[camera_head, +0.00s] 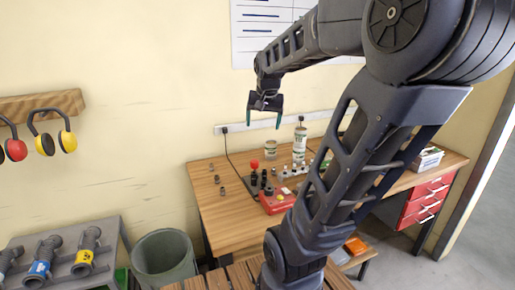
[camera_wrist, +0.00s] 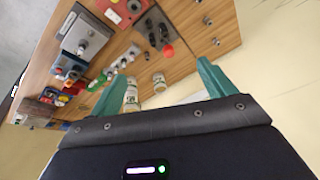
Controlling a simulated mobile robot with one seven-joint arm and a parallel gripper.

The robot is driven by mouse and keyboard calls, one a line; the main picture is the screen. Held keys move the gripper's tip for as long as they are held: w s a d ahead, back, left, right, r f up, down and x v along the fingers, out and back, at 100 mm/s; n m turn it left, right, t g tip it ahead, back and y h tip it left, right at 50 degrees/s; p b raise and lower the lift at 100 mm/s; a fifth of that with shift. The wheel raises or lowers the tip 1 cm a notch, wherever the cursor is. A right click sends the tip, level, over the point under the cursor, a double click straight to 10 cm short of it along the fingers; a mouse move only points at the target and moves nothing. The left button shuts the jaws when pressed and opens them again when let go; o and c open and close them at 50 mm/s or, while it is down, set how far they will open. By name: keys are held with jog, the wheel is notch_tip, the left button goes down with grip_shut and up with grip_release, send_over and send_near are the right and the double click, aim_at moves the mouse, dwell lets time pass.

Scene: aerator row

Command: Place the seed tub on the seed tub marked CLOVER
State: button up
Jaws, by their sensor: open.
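My gripper (camera_head: 264,121) is open and empty, raised in the air above the back of the workbench. Its two green fingers also show spread apart in the wrist view (camera_wrist: 158,88). The lettering is too small to read, so I cannot tell which is marked CLOVER.
The wooden workbench (camera_head: 222,222) holds a red box (camera_head: 275,204), dark knobs and small parts in front of the tubs. A red-topped piece (camera_head: 254,165) stands near the single tub. A power strip runs along the wall behind. The bench's left front is clear.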

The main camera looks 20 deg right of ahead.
jog(key=s+a+f+n, duration=0.3)
jog(key=s+a+n, duration=0.2)
jog(key=s, duration=0.7)
jog(key=shift+a+f+t+y, duration=0.2)
jog(key=shift+a+t+y, duration=0.15)
jog(key=shift+a, duration=0.75)
